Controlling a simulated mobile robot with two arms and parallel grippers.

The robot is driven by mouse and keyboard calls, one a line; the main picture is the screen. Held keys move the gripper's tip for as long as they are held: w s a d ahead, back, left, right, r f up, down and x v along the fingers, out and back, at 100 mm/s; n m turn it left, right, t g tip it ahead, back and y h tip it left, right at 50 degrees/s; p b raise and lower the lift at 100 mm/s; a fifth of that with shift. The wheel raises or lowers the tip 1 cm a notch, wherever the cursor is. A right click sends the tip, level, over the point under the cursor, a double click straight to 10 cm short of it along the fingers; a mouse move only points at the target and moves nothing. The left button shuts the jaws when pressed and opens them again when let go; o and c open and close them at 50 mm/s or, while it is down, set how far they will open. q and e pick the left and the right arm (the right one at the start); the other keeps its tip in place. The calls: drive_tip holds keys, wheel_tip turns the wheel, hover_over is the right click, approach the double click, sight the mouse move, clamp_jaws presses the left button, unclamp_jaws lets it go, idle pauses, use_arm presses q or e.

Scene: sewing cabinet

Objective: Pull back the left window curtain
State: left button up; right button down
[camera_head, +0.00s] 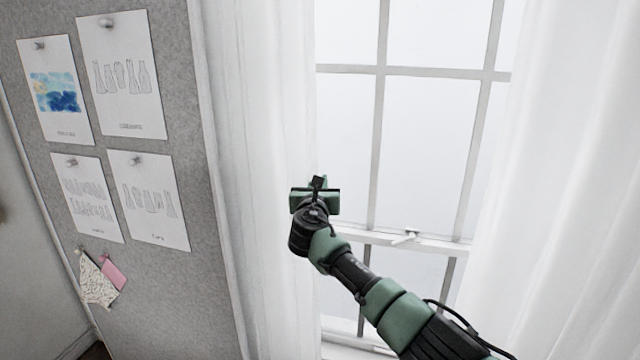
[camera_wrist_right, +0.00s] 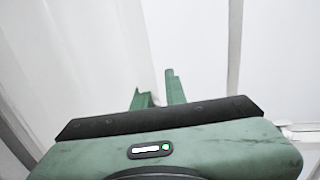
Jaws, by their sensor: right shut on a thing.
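The left window curtain (camera_head: 262,120) is white and hangs in folds along the left side of the window. My right gripper (camera_head: 318,183) is at the curtain's inner edge, its arm coming in from the lower right. In the right wrist view the curtain (camera_wrist_right: 70,60) fills the left part, and its edge runs down to the two green fingers (camera_wrist_right: 158,88). The right gripper is shut on the curtain edge; the exact pinch is small and partly hidden. My left gripper is in neither view.
The window (camera_head: 425,130) with pale bars is bare between the curtains. A latch (camera_head: 404,239) sits on its middle rail. The right curtain (camera_head: 560,200) hangs at the right. A grey pinboard (camera_head: 105,180) with several pinned papers stands left of the left curtain.

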drive_tip(key=c, duration=1.5)
unclamp_jaws()
drive_tip(key=shift+a, duration=0.25)
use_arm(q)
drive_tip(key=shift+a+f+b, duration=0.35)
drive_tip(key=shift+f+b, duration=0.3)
use_arm(e)
drive_tip(key=shift+o, duration=0.2)
drive_tip(key=s+a, duration=0.1)
drive_tip(key=s, duration=0.6)
drive_tip(key=shift+s+a, duration=0.2)
drive_tip(key=shift+s, duration=0.05)
